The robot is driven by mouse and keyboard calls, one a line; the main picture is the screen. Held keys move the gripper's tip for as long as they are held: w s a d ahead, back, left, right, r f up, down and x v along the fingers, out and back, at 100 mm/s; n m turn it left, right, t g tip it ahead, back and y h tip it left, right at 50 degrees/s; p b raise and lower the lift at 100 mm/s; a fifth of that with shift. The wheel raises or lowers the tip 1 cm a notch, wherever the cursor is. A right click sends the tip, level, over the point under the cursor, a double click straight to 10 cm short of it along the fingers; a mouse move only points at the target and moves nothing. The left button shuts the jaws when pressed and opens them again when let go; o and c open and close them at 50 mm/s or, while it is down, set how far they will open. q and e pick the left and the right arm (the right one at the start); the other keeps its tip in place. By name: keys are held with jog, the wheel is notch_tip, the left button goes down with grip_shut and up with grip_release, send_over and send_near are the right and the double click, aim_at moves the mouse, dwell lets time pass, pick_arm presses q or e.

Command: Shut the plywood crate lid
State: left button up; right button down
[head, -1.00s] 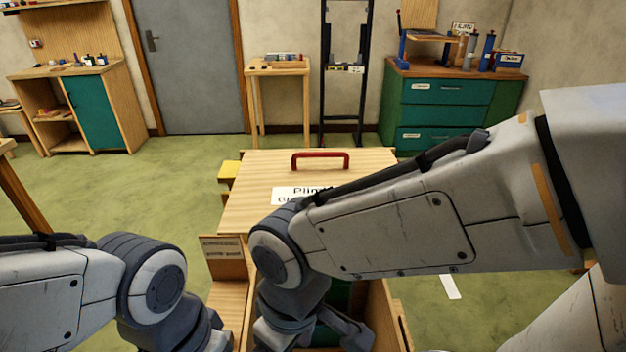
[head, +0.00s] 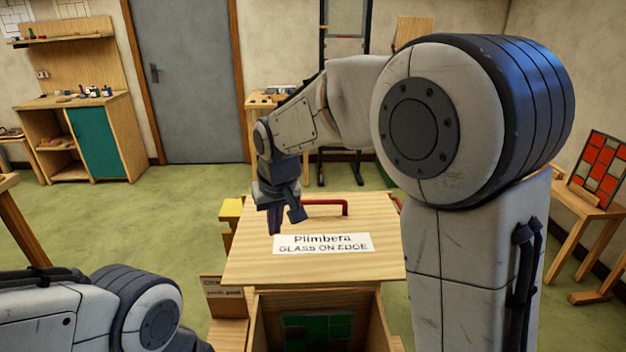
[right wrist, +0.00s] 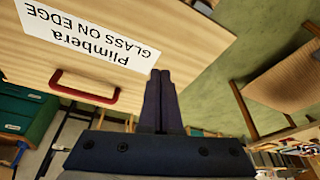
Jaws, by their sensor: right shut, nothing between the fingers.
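The crate lid (head: 250,262) is plain plywood with a white label reading "Plimbera GLASS ON EDGE" (head: 323,244). It stands open, leaning back from the crate (head: 376,325), with the red handle (head: 346,206) near its far edge. Green pieces (head: 316,328) show inside the dark opening. My right gripper (head: 284,220) is shut and empty, overlapping the lid left of the handle in the head view. The right wrist view shows its closed fingers (right wrist: 158,88) over the lid's edge, beside the handle (right wrist: 84,88); contact cannot be told. My left gripper is out of view.
A yellow object (head: 230,210) sits just left of the lid. A table with a red leaded panel (head: 603,163) stands at right. Green floor (head: 130,225) is clear at left.

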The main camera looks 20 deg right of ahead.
jog(key=w+d+r+m+t+h+p, duration=0.1)
jog(key=w+d+r+m+p, duration=0.2)
jog(key=w+d, duration=0.7)
jog(key=r+m+h, duration=0.1)
send_over(323, 213)
jog(key=shift+t, duration=0.4)
jog(key=p+x, duration=0.3)
jog(key=x, duration=0.6)
jog(key=shift+s+f, duration=0.15)
jog(key=shift+s, duration=0.05)
jog(key=shift+s+a+f+p, duration=0.15)
jog(key=shift+s+p, duration=0.1)
jog(key=shift+s, duration=0.25)
jog(key=shift+s+a+r+p, duration=0.1)
jog(key=shift+s+a+p, duration=0.1)
jog(key=shift+s, duration=0.35)
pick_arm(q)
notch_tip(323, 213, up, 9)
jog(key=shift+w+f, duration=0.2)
pick_arm(e)
jog(key=shift+s+a+f, duration=0.15)
jog(key=shift+s+f, duration=0.15)
jog(key=shift+s, duration=0.45)
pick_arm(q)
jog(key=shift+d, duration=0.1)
